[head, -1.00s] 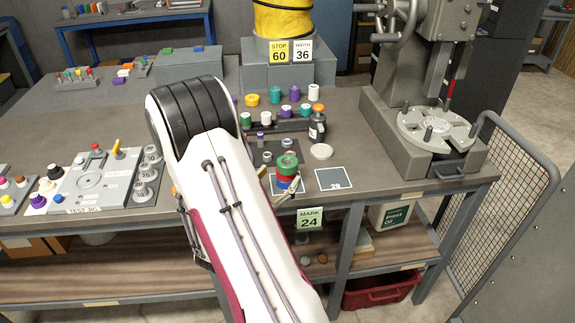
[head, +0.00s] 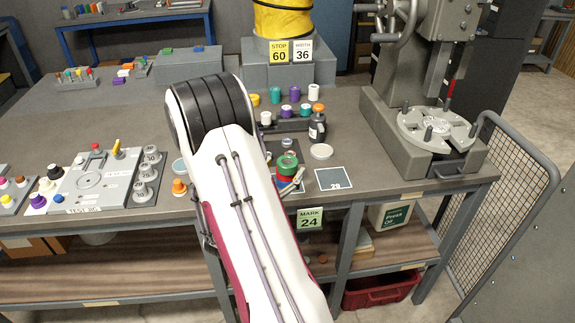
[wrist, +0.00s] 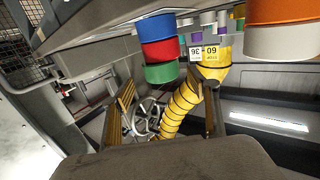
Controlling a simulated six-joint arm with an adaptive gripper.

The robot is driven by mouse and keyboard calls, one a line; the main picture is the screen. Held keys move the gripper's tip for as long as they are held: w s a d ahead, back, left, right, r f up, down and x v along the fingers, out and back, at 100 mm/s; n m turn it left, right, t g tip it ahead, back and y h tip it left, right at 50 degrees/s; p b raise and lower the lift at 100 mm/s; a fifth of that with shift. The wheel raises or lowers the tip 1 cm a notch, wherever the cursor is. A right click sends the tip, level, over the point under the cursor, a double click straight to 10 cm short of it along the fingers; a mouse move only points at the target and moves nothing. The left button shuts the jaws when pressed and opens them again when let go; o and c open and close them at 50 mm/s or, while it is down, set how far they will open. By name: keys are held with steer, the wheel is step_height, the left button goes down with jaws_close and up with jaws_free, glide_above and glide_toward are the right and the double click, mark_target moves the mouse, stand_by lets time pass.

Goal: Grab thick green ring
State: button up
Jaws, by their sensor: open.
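A thick green ring (head: 287,160) sits on top of a short stack, with a red ring (head: 287,170) under it and blue below. The stack stands near the front edge of the bench. In the wrist view, which is upside down, the green ring (wrist: 161,73) is lowest in the picture, below red and blue. My gripper (wrist: 167,90) is open and empty, its two tan fingers spread apart. The green ring appears just beyond the fingertips, roughly between them. In the head view, one finger shows beside the stack; my arm hides the rest.
A square marked 29 (head: 334,179) lies to the right, bare. Several coloured pieces stand at the back. A grey press (head: 428,130) stands at the right.

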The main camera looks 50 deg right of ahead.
mark_target(284, 165)
steer(key=shift+w+r+x, duration=0.1)
steer(key=shift+x, duration=0.95)
steer(key=shift+w+r+x, duration=0.1)
steer(key=shift+w+x, duration=0.05)
steer(key=shift+x, duration=0.95)
steer(key=c, duration=1.4)
